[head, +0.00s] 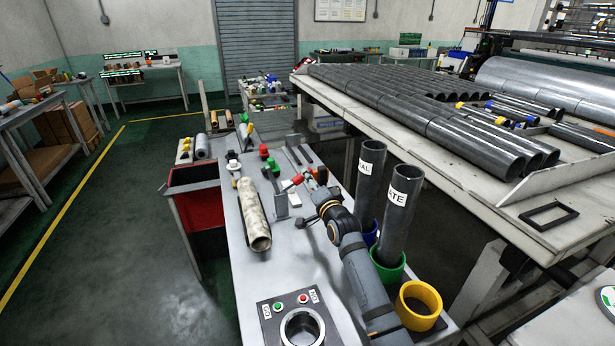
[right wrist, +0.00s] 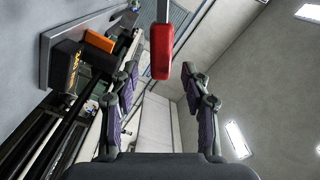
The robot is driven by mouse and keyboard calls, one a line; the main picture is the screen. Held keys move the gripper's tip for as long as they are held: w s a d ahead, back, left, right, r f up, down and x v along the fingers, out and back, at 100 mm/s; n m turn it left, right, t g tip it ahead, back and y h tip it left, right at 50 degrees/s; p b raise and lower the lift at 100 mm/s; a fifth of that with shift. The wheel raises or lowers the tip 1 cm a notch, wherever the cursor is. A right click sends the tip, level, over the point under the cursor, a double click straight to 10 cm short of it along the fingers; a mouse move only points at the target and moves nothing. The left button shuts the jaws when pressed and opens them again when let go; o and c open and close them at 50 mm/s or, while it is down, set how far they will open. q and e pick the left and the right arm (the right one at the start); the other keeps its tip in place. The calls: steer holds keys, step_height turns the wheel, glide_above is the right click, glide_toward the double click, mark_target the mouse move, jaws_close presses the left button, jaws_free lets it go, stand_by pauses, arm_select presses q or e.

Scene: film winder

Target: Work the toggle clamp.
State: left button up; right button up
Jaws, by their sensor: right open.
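The toggle clamp's red handle (right wrist: 161,50) hangs on a thin metal bar in the right wrist view. It lies between and beyond the spread fingertips, apart from both. My right gripper (right wrist: 160,82) is open and empty. In the head view my right arm reaches up over the bench from the lower right. The small red-tipped part (head: 297,180) near its end looks like the clamp handle; the clamp's body is partly hidden there by my wrist. My left gripper is not in view.
A mottled tan roll (head: 252,215) lies left of my arm. Two dark labelled tubes (head: 399,205) stand close on its right, near a yellow ring (head: 419,304). A button box (head: 290,313) is at the bench front. Green (head: 264,151) and red knobs stand behind.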

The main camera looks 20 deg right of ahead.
steer(key=shift+w+a, duration=0.1)
steer(key=shift+w, duration=1.55)
jaws_close()
